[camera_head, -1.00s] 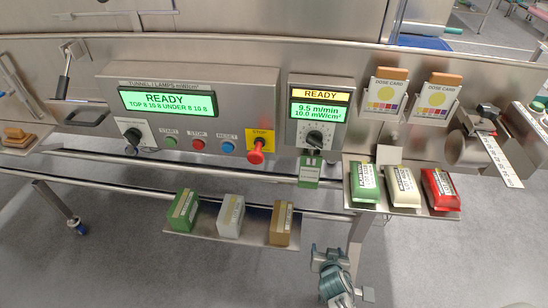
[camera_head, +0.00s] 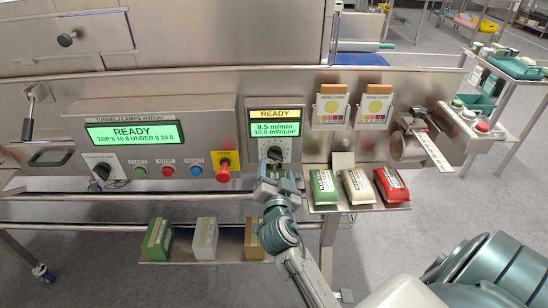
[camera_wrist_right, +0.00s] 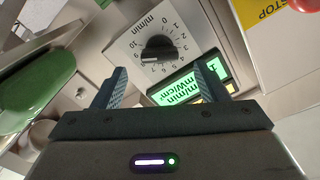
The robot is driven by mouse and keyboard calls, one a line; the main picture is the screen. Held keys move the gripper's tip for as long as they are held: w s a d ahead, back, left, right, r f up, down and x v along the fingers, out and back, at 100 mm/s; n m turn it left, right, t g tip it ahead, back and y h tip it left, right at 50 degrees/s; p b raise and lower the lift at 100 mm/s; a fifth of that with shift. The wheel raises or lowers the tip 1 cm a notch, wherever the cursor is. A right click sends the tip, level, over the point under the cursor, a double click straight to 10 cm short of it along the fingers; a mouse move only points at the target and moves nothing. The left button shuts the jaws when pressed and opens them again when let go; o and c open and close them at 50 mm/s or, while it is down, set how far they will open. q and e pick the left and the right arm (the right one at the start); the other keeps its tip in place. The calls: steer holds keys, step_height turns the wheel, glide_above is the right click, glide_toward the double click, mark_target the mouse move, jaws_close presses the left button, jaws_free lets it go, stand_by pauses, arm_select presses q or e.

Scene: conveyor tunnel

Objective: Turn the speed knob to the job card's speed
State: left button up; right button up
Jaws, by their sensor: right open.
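The black speed knob (camera_head: 274,152) sits on a white dial plate below the small display (camera_head: 275,126), which is headed READY and appears to read 9.5 m/min, 10.0 mW/cm². In the right wrist view the knob (camera_wrist_right: 158,48) is ahead of the fingers, inside a ring of numbers marked m/min; its exact setting is hard to read. My right gripper (camera_head: 278,175) is open and empty just below the knob, apart from it; its two fingers (camera_wrist_right: 165,88) frame the lower side of the dial. No card is clearly legible as the job card. My left gripper is not in view.
Two dose cards (camera_head: 331,108) (camera_head: 379,107) hang right of the display. Green, cream and red packs (camera_head: 324,187) (camera_head: 357,186) (camera_head: 391,184) lie on a shelf close right of my gripper. A red stop button (camera_head: 223,176) is to the left. Several blocks stand on the lower shelf (camera_head: 195,262).

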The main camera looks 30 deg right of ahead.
mark_target(275, 160)
steer(key=p+x, duration=0.1)
steer(key=x, duration=0.4)
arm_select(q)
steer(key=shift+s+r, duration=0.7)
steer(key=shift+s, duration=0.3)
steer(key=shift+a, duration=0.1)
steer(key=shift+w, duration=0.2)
arm_select(e)
steer(key=c, duration=1)
